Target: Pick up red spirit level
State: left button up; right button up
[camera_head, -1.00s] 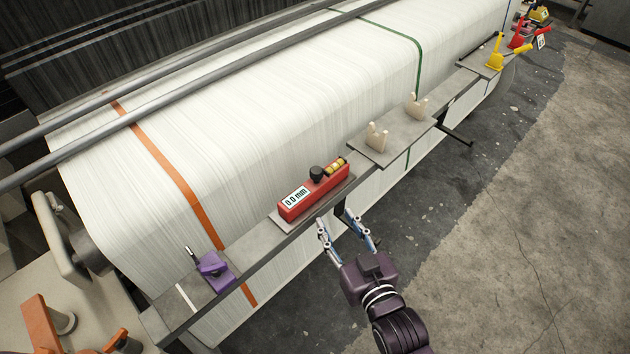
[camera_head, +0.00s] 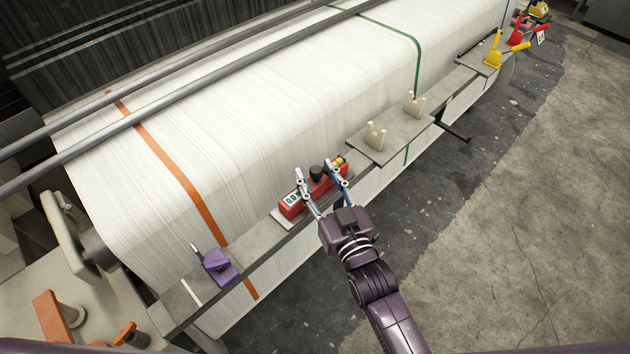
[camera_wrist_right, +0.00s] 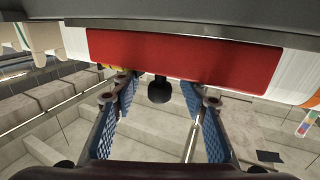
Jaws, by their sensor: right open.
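The red spirit level (camera_head: 313,196) lies on a small grey plate on the loom's front rail, with a black knob (camera_head: 316,172), a yellow vial and a partly covered white display. My right gripper (camera_head: 315,168) is open, its two fingers spread along the level around the knob area. In the right wrist view, the red level (camera_wrist_right: 185,60) spans the top, and the black knob (camera_wrist_right: 160,90) shows between the blue-padded fingers (camera_wrist_right: 168,98). Nothing is held. I cannot tell whether the fingers touch the level. My left gripper is out of view.
A purple device (camera_head: 218,266) sits on the rail to the left. A grey plate with two beige holders (camera_head: 375,135) is to the right, with yellow (camera_head: 494,51) and red tools farther along. White warp threads lie behind; open floor (camera_head: 520,220) is at right.

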jog(key=shift+w+a, duration=0.1)
jog(key=shift+w, duration=0.1)
jog(key=shift+s, duration=0.1)
grip_shut()
jog(key=shift+r, duration=0.2)
